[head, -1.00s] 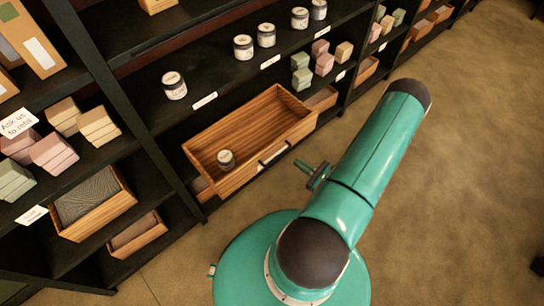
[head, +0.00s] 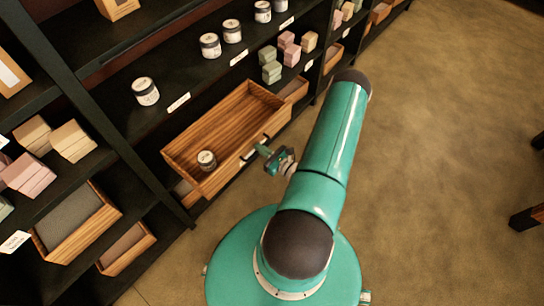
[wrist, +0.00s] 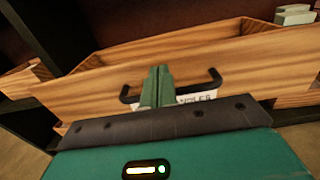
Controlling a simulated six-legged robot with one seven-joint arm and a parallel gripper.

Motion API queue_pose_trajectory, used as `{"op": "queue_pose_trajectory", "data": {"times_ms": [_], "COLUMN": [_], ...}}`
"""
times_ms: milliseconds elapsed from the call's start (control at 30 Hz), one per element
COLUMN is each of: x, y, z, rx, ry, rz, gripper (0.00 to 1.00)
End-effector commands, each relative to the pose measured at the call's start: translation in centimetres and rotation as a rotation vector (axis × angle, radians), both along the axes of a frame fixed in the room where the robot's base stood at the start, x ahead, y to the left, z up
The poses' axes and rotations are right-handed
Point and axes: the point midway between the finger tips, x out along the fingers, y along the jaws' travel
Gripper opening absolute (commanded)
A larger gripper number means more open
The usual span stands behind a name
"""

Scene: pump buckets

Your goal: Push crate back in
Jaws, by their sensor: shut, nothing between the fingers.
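The wooden crate (head: 213,122) sticks out of the dark shelf unit, with one small labelled jar (head: 206,159) inside near its front left. Its front panel also shows in the wrist view (wrist: 75,98), with a black bar handle (wrist: 213,78) and a partly covered white label. My gripper (head: 264,151) is at the crate's front by the handle. In the wrist view my gripper's green fingers (wrist: 157,72) are together and empty, overlapping the handle's span in front of the panel. I cannot tell whether they touch the panel.
Several jars (head: 210,45) stand on the shelf above the crate, and soap blocks (head: 271,72) are beyond it. Smaller wooden crates (head: 125,250) sit in the lower left shelves. The floor (head: 440,130) to the right is mostly clear.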

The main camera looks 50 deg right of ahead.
Motion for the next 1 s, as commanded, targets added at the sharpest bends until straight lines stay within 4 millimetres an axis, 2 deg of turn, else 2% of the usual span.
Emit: {"op": "queue_pose_trajectory", "data": {"times_ms": [100,200,733,867,1000], "x": [1.5,2.1,2.9,4.2,6.6], "y": [0.2,0.2,0.3,0.3,0.5], "z": [0.0,0.0,0.0,0.0,0.0], "rx": [-0.001,0.0,0.0,0.0,0.0], "ry": [-0.001,0.0,-0.001,-0.002,-0.002], "rz": [0.002,0.001,0.001,0.0,0.002], "gripper": [0.0,0.0,0.0,0.0,0.0]}}
